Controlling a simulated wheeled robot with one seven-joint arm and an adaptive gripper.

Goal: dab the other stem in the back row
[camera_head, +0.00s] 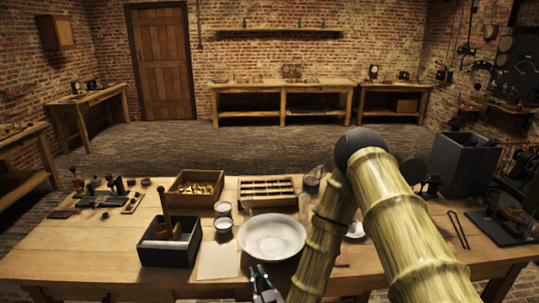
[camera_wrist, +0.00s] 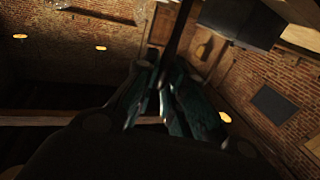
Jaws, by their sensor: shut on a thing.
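My gripper (camera_head: 262,284) is low at the front edge of the workbench, just in front of the white bowl (camera_head: 272,237). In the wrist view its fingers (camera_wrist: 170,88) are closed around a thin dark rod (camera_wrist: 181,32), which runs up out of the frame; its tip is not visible. In the head view I cannot make out the held rod. Small dark upright pieces (camera_head: 117,185) stand at the back left of the bench. They are too small to tell which are stems or how their rows run.
A black box (camera_head: 170,252) with an upright wooden handle, two small jars (camera_head: 223,227) and a pale sheet (camera_head: 218,262) lie left of the bowl. Behind are a wooden box of brass pieces (camera_head: 195,189) and a slotted tray (camera_head: 267,205). My arm covers the bench's right middle.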

